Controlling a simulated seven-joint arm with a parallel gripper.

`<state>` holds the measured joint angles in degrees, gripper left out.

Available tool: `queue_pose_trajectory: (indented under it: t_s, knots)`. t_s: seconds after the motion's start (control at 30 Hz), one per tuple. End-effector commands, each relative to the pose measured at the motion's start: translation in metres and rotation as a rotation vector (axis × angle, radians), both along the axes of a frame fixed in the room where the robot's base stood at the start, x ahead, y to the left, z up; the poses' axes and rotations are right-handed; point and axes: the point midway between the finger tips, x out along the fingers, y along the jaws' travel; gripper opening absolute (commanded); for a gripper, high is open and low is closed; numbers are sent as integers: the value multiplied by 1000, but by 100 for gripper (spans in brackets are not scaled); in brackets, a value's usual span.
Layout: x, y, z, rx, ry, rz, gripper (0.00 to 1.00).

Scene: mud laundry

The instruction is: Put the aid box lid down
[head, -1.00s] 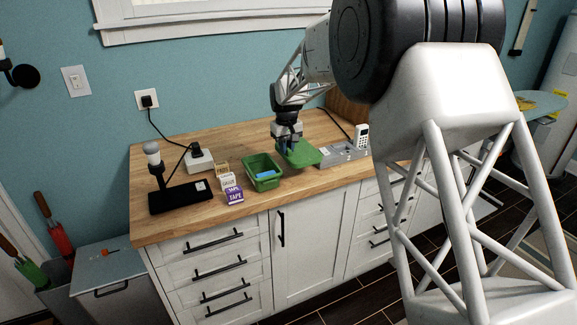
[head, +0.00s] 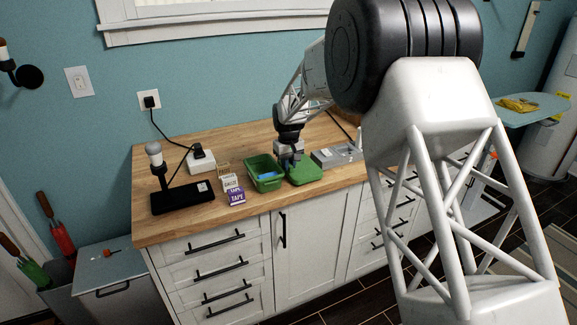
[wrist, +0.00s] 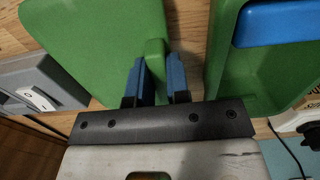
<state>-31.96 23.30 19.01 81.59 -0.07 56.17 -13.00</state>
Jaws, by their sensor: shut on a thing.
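The green aid box lid (head: 306,173) is on or just above the wooden counter, right of the open green aid box (head: 266,184). My gripper (head: 287,162) is shut on the lid near its edge on the box side. In the wrist view my blue fingertips (wrist: 157,75) stand on both sides of a green tab of the lid (wrist: 90,45). The lid looks about level; I cannot tell whether it touches the counter. The box shows in the wrist view (wrist: 222,85) beside the lid, with a narrow gap between, and a blue item (wrist: 285,22) inside.
A grey switch box (head: 335,156) stands close to the lid on the right. Small cartons, one marked tape (head: 237,196), sit left of the aid box. A black lamp base (head: 182,197) and a white plug box (head: 202,160) are farther left.

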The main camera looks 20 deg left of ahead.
Motion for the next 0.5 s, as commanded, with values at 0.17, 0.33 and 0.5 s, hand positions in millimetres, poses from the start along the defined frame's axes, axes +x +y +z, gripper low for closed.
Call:
queue_pose_trajectory:
  t_s: [0.17, 0.33, 0.5]
  knots:
    - [0, 0, -7, 1, -1, 0, 0]
    - [0, 0, -7, 1, -1, 0, 0]
    - [0, 0, -9, 1, -1, 0, 0]
